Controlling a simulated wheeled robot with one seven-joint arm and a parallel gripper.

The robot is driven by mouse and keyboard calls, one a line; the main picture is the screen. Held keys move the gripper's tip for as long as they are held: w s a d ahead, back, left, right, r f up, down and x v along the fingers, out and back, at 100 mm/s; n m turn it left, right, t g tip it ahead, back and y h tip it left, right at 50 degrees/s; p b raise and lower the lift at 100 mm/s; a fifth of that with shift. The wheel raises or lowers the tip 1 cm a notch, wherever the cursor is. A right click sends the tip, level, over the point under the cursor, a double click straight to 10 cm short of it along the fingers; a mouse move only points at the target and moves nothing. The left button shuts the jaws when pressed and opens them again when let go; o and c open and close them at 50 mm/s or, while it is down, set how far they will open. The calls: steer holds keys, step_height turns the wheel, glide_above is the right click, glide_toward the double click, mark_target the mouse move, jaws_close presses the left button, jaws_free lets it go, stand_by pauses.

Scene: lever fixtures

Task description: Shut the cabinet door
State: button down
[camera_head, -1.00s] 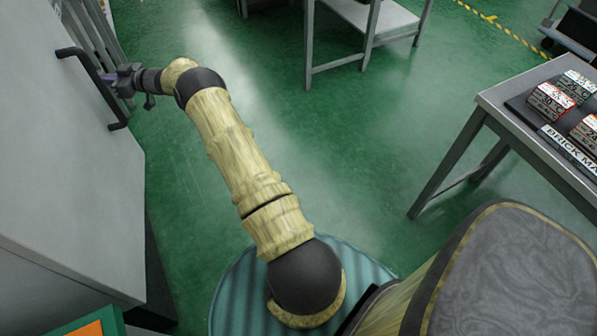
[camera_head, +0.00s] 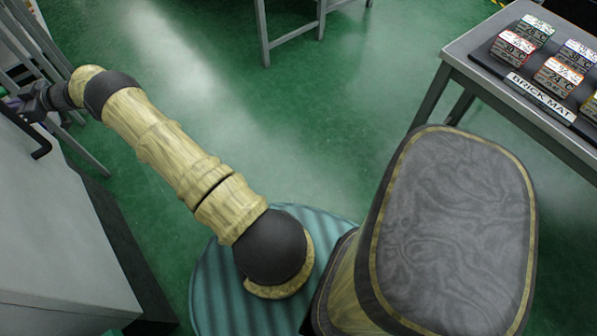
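The grey cabinet (camera_head: 50,235) stands at the left edge. The face with the handle is largely cut off by the frame, so I cannot tell how far the door stands open. The lower end of its black bar handle (camera_head: 38,146) shows; the upper part is out of frame or behind my gripper. My gripper (camera_head: 12,104) is at the left edge, right by the handle. Its fingertips are too small and partly cut off, so I cannot tell whether they are shut on the handle.
A grey table (camera_head: 465,50) at the right holds a black brick mat (camera_head: 545,98) with several labelled boxes. A grey metal frame (camera_head: 290,40) stands at the back. Grey rails (camera_head: 45,60) stand behind my gripper. The green floor (camera_head: 290,140) between is clear.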

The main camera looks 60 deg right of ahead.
steer(key=shift+w+a+r, duration=0.15)
steer(key=shift+a+r, duration=0.55)
steer(key=shift+a, duration=0.05)
steer(key=s+d, duration=0.3)
steer(key=d, duration=0.4)
steer(key=s+d+f+p, duration=0.1)
steer(key=s+d, duration=0.2)
steer(key=d, duration=0.4)
steer(key=shift+s+f, duration=0.2)
steer(key=shift+s, duration=0.1)
steer(key=shift+w, duration=0.1)
